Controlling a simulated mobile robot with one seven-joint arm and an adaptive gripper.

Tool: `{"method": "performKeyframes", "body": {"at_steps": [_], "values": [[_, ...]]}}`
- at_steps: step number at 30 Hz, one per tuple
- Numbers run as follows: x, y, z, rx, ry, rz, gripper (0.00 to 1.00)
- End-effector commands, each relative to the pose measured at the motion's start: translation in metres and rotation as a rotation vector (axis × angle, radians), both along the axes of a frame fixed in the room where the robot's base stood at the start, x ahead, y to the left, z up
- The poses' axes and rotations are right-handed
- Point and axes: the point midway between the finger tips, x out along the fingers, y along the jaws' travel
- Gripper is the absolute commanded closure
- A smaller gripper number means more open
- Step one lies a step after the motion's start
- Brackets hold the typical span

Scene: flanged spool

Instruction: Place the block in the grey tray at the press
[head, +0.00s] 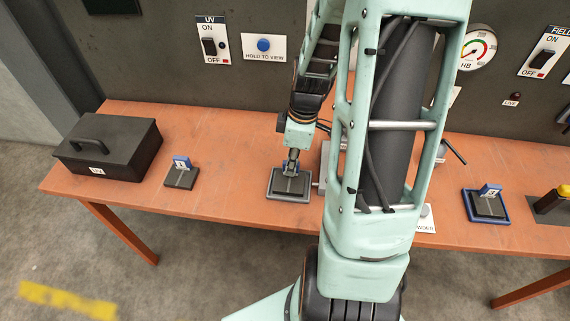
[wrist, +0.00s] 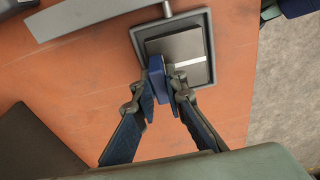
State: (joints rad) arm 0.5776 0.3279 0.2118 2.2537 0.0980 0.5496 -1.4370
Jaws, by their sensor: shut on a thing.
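The block (wrist: 180,46) is a dark flat slab with a white stripe and an upright blue tab (wrist: 157,78). My gripper (wrist: 163,82) is shut on the blue tab. The slab lies within the rim of the grey tray (wrist: 208,18) in the wrist view; I cannot tell whether it rests fully on the tray's floor. In the head view, my gripper (head: 291,165) points down over the grey tray (head: 288,197), and the slab (head: 291,186) shows inside it. A metal rod (wrist: 167,9) meets the tray's edge. The press is mostly hidden behind my arm.
A similar dark block with a blue tab (head: 181,177) stands to the left, beside a black lidded box (head: 110,148). Another (head: 487,204) sits in a blue tray at the right. The table (head: 230,195) is clear between the left block and the grey tray.

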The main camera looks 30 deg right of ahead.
Motion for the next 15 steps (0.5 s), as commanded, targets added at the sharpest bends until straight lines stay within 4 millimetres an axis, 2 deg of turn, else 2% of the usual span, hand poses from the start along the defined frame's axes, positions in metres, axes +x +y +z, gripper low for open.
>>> {"method": "performKeyframes", "body": {"at_steps": [13, 14, 15], "values": [[-0.0005, -0.0012, -0.0045, -0.001, -0.002, 0.0, 1.0], [-0.0009, -0.0011, -0.0043, -0.001, -0.001, 0.0, 0.87], [-0.0009, -0.0011, -0.0037, -0.001, -0.001, 0.0, 0.82]]}}
